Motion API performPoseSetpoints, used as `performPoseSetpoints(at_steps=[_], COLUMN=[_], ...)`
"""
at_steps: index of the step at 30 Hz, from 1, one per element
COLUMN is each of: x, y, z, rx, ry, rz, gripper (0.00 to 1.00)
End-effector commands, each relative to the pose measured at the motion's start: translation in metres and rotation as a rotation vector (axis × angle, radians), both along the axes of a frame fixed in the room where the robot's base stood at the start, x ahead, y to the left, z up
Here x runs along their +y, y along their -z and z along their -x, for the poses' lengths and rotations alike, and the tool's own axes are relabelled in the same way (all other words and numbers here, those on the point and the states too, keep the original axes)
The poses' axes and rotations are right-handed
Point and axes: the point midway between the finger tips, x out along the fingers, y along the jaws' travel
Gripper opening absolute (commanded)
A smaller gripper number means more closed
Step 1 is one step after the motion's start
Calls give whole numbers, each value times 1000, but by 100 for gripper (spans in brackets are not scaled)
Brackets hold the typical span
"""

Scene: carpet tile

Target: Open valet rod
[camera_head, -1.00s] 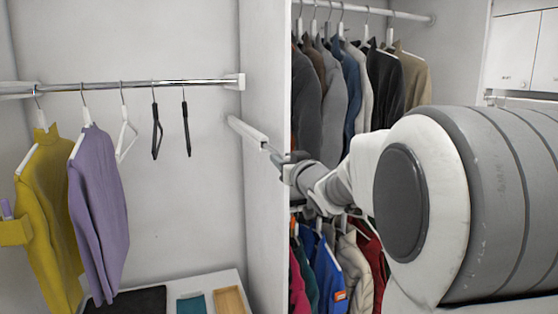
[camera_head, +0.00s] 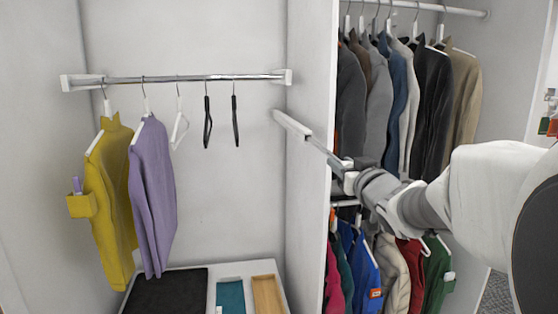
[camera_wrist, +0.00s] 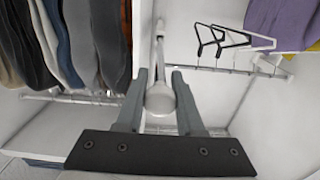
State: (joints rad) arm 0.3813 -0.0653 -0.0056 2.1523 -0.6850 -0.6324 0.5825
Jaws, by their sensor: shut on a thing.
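The valet rod (camera_head: 318,145) is a thin metal bar extending from a white housing (camera_head: 291,124) on the closet's partition panel. It sticks out toward the front, to the right in the head view. My gripper (camera_head: 347,166) is at the rod's outer end. In the wrist view the rod's rounded grey end (camera_wrist: 160,98) sits between the two grey fingers of my gripper (camera_wrist: 161,84), which are shut on it. The exact finger contact is small in the head view.
A chrome rail (camera_head: 190,78) at left holds a yellow sweater (camera_head: 108,200), a purple sweater (camera_head: 152,195) and empty hangers. The white partition (camera_head: 308,215) stands beside the rod. Jackets (camera_head: 430,95) hang to its right. A tray (camera_head: 245,267) lies below.

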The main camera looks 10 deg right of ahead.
Motion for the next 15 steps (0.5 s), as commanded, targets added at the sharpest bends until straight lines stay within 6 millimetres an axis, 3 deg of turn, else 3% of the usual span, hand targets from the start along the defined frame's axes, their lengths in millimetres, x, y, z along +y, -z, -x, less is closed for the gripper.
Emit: performPoseSetpoints(at_steps=[15], x=[0], y=[-1], z=[6], rx=[-1], ry=[0], rz=[1], gripper=[0])
